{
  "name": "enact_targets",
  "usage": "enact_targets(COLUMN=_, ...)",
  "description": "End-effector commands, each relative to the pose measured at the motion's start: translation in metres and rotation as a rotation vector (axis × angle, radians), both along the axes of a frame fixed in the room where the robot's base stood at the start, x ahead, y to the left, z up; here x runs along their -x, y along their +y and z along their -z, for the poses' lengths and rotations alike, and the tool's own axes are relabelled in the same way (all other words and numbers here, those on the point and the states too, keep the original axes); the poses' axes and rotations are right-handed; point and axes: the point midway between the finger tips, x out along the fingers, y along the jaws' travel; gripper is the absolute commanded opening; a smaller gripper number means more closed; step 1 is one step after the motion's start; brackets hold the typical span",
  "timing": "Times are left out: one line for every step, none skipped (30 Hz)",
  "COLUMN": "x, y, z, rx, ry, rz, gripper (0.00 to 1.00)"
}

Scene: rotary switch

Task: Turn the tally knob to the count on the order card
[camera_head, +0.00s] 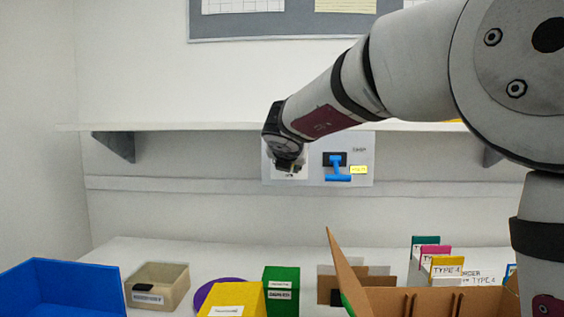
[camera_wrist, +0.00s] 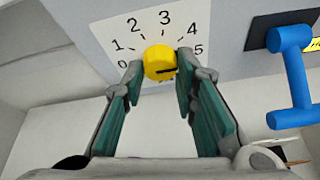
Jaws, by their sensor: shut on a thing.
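The yellow tally knob (camera_wrist: 157,60) sits on a white dial face (camera_wrist: 140,22) numbered 0 to 5 in the wrist view. A dark mark shows on the knob's lower right; which number it points to is unclear. My gripper (camera_wrist: 160,76) is shut on the knob, one teal-padded finger at each side. In the head view my gripper (camera_head: 290,170) is at the left of the wall panel (camera_head: 362,150), hiding the knob and most of the dial.
A blue lever (camera_head: 338,172) sticks out right of the dial; it is close in the wrist view (camera_wrist: 291,80). Bins, boxes and an open carton (camera_head: 425,300) crowd the table (camera_head: 130,250) below.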

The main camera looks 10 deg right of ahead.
Motion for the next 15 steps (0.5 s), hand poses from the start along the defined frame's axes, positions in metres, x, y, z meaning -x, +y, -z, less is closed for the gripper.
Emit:
enact_targets(x=-0.0002, y=-0.0008, z=0.0028, rx=-0.001, ry=0.005, rz=0.002, gripper=0.0)
enact_targets(x=-0.0002, y=-0.0008, z=0.0028, rx=-0.001, ry=0.005, rz=0.002, gripper=0.0)
enact_targets(x=-0.0002, y=-0.0008, z=0.0028, rx=-0.001, ry=0.005, rz=0.002, gripper=0.29)
enact_targets(x=-0.0002, y=-0.0008, z=0.0028, rx=-0.001, ry=0.005, rz=0.002, gripper=0.36)
enact_targets(x=-0.0002, y=-0.0007, z=0.0026, rx=-0.001, ry=0.005, rz=0.002, gripper=0.42)
enact_targets(x=-0.0002, y=-0.0006, z=0.0023, rx=0.0, ry=0.004, rz=0.002, gripper=0.47)
enact_targets(x=-0.0001, y=-0.0007, z=0.0022, rx=0.0, ry=0.004, rz=0.002, gripper=0.47)
enact_targets(x=-0.0002, y=-0.0005, z=0.0019, rx=0.0, ry=0.003, rz=0.001, gripper=0.47)
enact_targets(x=-0.0001, y=-0.0004, z=0.0016, rx=0.001, ry=0.003, rz=0.001, gripper=0.47)
enact_targets(x=-0.0002, y=-0.0004, z=0.0015, rx=0.001, ry=0.003, rz=0.001, gripper=0.47)
enact_targets(x=-0.0001, y=-0.0004, z=0.0014, rx=0.001, ry=0.003, rz=0.001, gripper=0.47)
enact_targets(x=-0.0001, y=-0.0003, z=0.0012, rx=0.001, ry=0.003, rz=0.001, gripper=0.47)
enact_targets(x=0.0, y=-0.0002, z=0.0011, rx=0.0, ry=0.002, rz=0.0, gripper=0.47)
enact_targets(x=0.0001, y=-0.0001, z=0.0009, rx=0.001, ry=0.001, rz=0.0, gripper=0.47)
enact_targets(x=0.0008, y=0.0002, z=0.0004, rx=0.001, ry=0.001, rz=0.0, gripper=0.47)
